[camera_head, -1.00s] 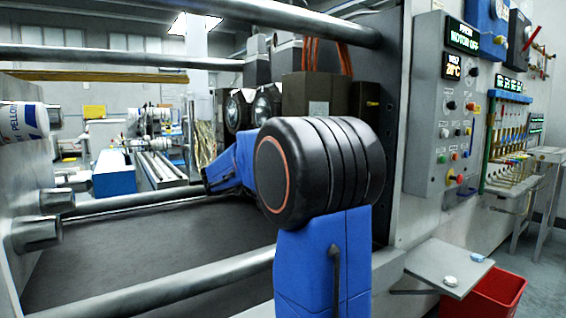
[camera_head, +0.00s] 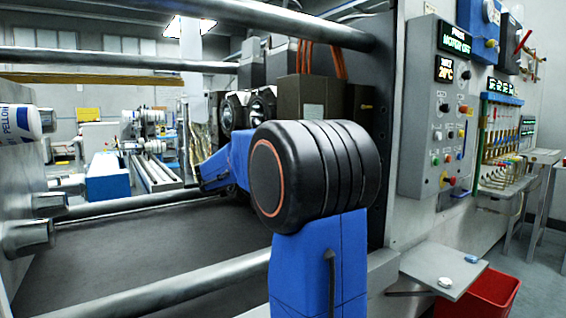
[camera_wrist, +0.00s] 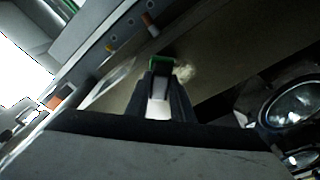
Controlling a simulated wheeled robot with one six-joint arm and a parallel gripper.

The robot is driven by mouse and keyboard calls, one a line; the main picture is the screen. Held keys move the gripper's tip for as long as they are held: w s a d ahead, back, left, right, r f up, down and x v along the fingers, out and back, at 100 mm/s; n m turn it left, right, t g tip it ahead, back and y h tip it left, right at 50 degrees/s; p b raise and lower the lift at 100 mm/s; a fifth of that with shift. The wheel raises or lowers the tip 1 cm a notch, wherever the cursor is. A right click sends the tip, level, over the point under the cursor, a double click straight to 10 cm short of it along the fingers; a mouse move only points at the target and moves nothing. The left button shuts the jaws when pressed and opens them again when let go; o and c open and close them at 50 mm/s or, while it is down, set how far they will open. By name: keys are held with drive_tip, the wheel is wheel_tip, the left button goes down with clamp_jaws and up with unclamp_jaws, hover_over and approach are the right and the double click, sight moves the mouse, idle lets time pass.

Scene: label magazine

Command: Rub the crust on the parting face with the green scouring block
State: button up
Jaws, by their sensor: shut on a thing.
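In the wrist view my gripper (camera_wrist: 160,84) is shut on the green scouring block (camera_wrist: 161,63), which shows as a green edge at the fingertips. The block is at or very near the brownish parting face (camera_wrist: 222,62); I cannot tell whether it touches. A pale patch of crust (camera_wrist: 185,72) shows on that face just right of the block. In the head view my black and blue arm reaches between the bars toward the machine's inside, and the gripper and block are hidden there.
Round polished metal parts (camera_wrist: 296,105) are close on the right in the wrist view. Steel bars (camera_head: 150,292) cross the machine opening. A control panel (camera_head: 437,105), a small shelf (camera_head: 440,264) and a red bin (camera_head: 488,294) stand on the right.

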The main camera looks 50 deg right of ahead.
drive_tip(key=shift+w+d+r, duration=0.65)
drive_tip(key=shift+w+r, duration=0.1)
drive_tip(key=shift+w, duration=2.15)
drive_tip(key=shift+s+a, duration=0.3)
drive_tip(key=shift+s, duration=0.95)
drive_tip(key=shift+s+a, duration=0.3)
drive_tip(key=shift+s, duration=0.9)
drive_tip(key=shift+s+a, duration=0.3)
drive_tip(key=shift+s, duration=0.95)
drive_tip(key=shift+d+r, duration=0.1)
drive_tip(key=shift+r, duration=0.7)
drive_tip(key=w+d, duration=0.1)
drive_tip(key=w, duration=0.6)
drive_tip(key=shift+w+d, duration=0.2)
drive_tip(key=shift+d, duration=0.05)
drive_tip(key=shift+a, duration=0.1)
drive_tip(key=shift+w+a, duration=0.25)
drive_tip(key=shift+a, duration=0.7)
drive_tip(key=shift+w+a, duration=0.2)
drive_tip(key=shift+a, duration=0.75)
drive_tip(key=shift+w+a, duration=0.25)
drive_tip(key=shift+a, duration=0.7)
